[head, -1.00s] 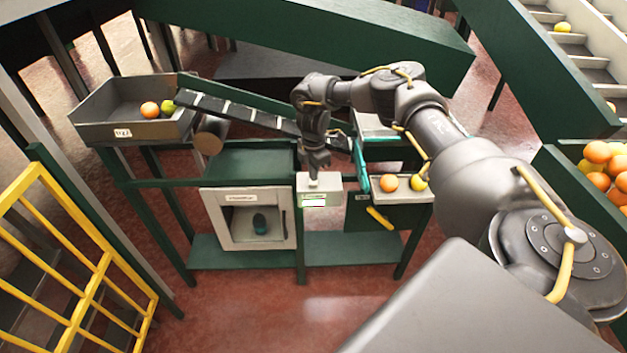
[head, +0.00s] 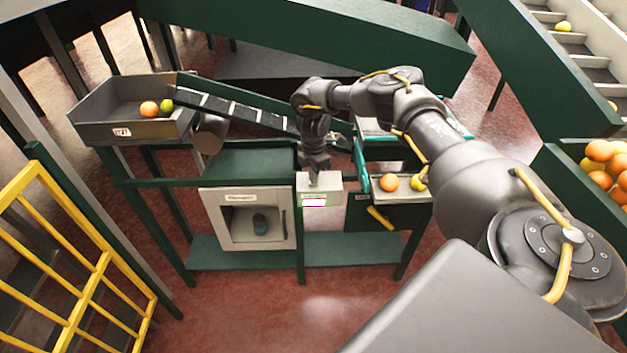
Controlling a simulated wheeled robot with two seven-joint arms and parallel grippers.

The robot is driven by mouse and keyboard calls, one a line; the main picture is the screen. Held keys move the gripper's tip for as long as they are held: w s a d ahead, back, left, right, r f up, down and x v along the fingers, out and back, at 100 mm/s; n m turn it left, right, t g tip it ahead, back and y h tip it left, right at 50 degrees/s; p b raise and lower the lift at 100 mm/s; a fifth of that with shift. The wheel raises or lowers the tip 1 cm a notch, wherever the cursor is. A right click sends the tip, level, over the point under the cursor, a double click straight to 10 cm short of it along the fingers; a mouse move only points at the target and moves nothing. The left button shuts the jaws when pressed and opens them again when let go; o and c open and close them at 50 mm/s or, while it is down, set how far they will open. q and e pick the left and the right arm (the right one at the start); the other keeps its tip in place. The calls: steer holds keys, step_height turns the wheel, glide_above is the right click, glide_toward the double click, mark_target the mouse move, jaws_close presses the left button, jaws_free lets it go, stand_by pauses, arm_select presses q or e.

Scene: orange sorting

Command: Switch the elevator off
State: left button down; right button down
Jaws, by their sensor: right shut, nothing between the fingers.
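A small pale control box (head: 332,190) with a green-and-white label on its front stands at the middle of the green bench. My right gripper (head: 314,183) points down at the top of this box, shut and empty. Its fingertips are at or just above the box top; I cannot tell whether they touch it. Any button or switch under them is hidden. A dark sloping belt with light cleats (head: 245,112) runs from the grey bin at the left down behind my right gripper. My left gripper is not in view.
A grey bin (head: 95,125) at the left holds an orange and a green fruit. A tray (head: 405,196) right of the box holds an orange and a yellow fruit. A white-framed cabinet (head: 212,222) is below the bench. A yellow railing (head: 62,262) stands at the left.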

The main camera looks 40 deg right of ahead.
steer(key=shift+f, duration=0.3)
steer(key=shift+s+r, duration=0.1)
steer(key=shift+r, duration=0.1)
steer(key=shift+r+p, duration=0.85)
steer(key=shift+p, duration=0.1)
step_height(320, 180, up, 5)
steer(key=p, duration=0.4)
steer(key=shift+p, duration=0.35)
